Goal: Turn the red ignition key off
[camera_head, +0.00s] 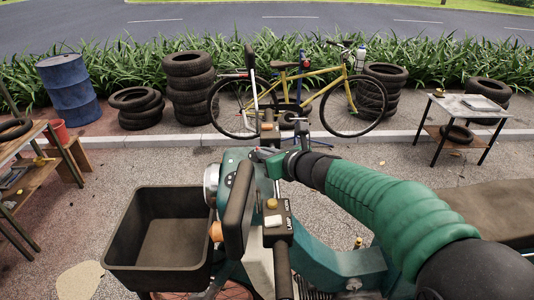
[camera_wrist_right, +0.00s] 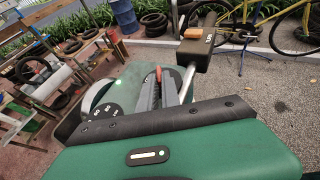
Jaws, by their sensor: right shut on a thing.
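My right gripper (camera_head: 268,156) reaches in from the right to the middle of the teal vehicle's (camera_head: 236,162) front console. In the right wrist view, my right gripper's (camera_wrist_right: 158,92) dark fingers are closed together over the console. A small red tip, the ignition key (camera_wrist_right: 158,74), shows between them at their far end. The rest of the key is hidden by the fingers, so I cannot tell its turn angle. In the head view I cannot make the key out. My left gripper is not in view.
The handlebar with a control box (camera_head: 275,222) and a dark mirror (camera_head: 239,208) stands close to my right arm. A black bin (camera_head: 160,240) sits at the left. Tyres, a blue barrel (camera_head: 69,88) and a yellow bicycle (camera_head: 300,95) stand farther back.

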